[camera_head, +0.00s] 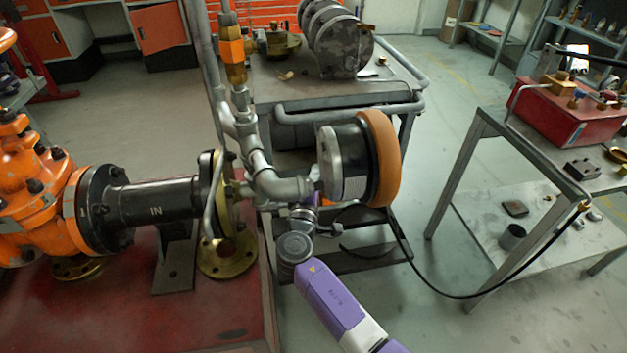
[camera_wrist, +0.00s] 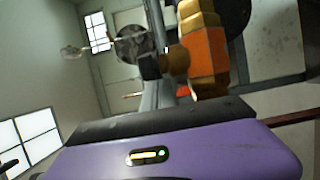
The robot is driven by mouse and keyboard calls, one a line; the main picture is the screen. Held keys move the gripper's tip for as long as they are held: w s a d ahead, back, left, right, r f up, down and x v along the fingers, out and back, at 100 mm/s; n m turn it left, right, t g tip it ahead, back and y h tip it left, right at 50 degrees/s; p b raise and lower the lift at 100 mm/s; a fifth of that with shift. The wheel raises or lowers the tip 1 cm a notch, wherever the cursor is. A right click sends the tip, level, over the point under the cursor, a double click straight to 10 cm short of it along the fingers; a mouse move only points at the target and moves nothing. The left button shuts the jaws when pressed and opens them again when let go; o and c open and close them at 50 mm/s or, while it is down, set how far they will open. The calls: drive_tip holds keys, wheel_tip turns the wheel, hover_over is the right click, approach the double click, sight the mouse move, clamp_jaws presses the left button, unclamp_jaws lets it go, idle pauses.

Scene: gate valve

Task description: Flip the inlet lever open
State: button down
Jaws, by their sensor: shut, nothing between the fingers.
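The black inlet pipe (camera_head: 155,201) marked "IN" runs from the orange valve (camera_head: 35,205) to a brass flange (camera_head: 228,220). A thin grey bent bar (camera_head: 212,195) runs down beside the flange. I cannot tell for sure whether it is the inlet lever. Grey pipework (camera_head: 262,172) rises to an orange and brass fitting (camera_head: 232,52), and a similar fitting shows large in the wrist view (camera_wrist: 203,55). My gripper (camera_head: 309,196) is shut and empty, just below and right of the pipe elbow (camera_head: 285,190). Its fingertips are largely hidden.
A black cylinder with an orange rim (camera_head: 379,160) stands close above and right of my gripper. A black hose (camera_head: 420,265) hangs from it toward the right bench (camera_head: 480,125). A red bench (camera_head: 210,310) lies left. Open floor is at lower right.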

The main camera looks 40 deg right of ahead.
drive_tip(key=shift+s+d, duration=0.1)
drive_tip(key=shift+d, duration=0.15)
drive_tip(key=v, duration=0.7)
drive_tip(key=shift+s+a, duration=0.25)
drive_tip(key=shift+a, duration=0.05)
drive_tip(key=shift+a, duration=0.1)
